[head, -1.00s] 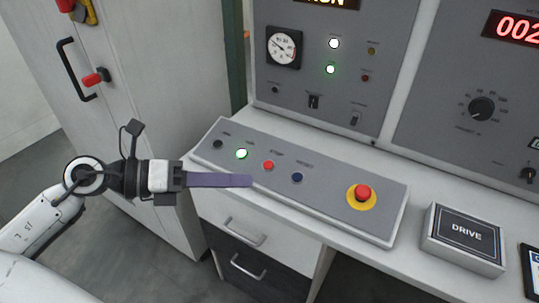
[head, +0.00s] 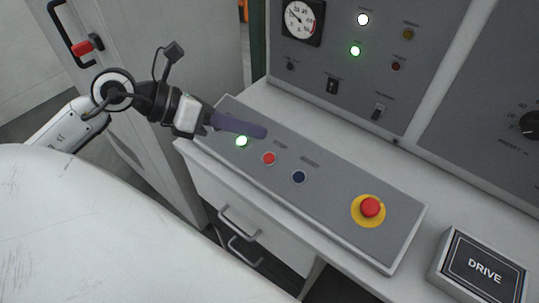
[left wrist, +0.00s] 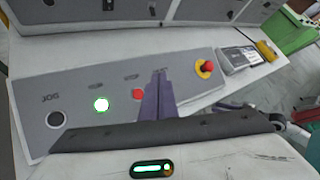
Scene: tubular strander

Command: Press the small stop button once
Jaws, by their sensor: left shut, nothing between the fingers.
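The small red stop button (head: 269,158) sits on the sloped grey button panel (head: 330,205), between a lit green button (head: 241,141) and a dark blue button (head: 299,177). My left gripper (head: 262,132) is shut and empty, its purple fingers over the panel's upper left, just above the stop button in the head view. In the left wrist view the shut fingers (left wrist: 157,95) point at the panel beside the red stop button (left wrist: 138,94), partly covering its right side. Whether they touch anything cannot be told. My right gripper is not in view.
A large red mushroom button on a yellow ring (head: 369,208) is at the panel's right end. A box marked DRIVE (head: 480,268) stands further right on the white desk. An upright control cabinet (head: 340,65) rises behind. Drawers (head: 245,220) are below.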

